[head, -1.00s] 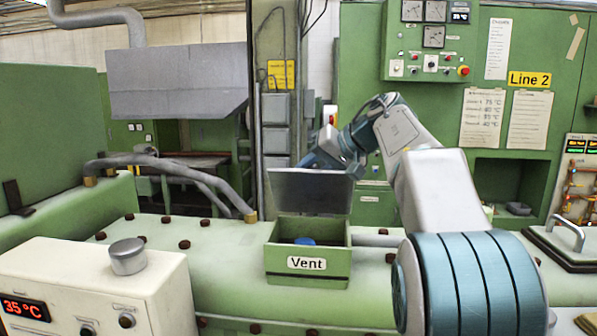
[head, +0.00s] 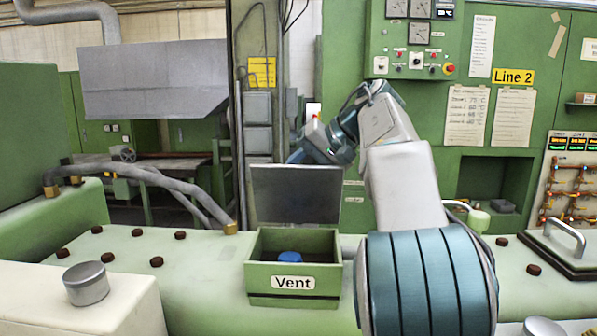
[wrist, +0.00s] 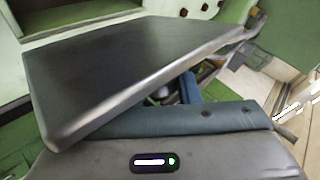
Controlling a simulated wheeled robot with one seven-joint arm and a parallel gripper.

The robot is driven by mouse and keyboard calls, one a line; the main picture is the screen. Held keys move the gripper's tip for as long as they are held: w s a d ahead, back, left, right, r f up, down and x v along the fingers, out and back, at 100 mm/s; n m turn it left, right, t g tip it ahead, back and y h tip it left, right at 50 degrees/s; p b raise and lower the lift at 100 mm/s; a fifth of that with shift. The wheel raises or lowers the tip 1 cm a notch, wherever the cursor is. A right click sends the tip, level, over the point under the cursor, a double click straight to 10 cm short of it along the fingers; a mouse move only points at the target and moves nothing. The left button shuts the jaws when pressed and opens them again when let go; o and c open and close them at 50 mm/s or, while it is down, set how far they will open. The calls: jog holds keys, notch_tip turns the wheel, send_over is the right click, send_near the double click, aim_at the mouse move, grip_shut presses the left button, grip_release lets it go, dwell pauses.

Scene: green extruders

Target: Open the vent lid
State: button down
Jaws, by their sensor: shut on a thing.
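The vent lid (head: 295,193) is a dark grey plate standing raised at the back of the green box labelled Vent (head: 264,268). The box top is uncovered, and a blue round thing (head: 290,257) shows inside. My gripper (head: 299,157) is behind the lid's top edge, and its fingertips are hidden there. In the wrist view the lid (wrist: 120,65) fills the upper left as a broad dark plate with a pale edge. A blue finger part (wrist: 188,88) shows by that edge. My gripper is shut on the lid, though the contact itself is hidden.
A knobbed control box (head: 100,305) stands at front left. Hoses (head: 150,175) run along the left. A hatch with a metal handle (head: 570,240) lies on the right. A green panel with gauges (head: 420,40) rises behind my arm.

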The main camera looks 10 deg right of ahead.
jog(key=c, duration=1.1)
grip_release()
jog(key=v, duration=0.5)
jog(key=shift+d+r, duration=0.15)
jog(key=shift+d, duration=0.1)
jog(key=shift+v, duration=0.95)
jog(key=shift+s, duration=0.1)
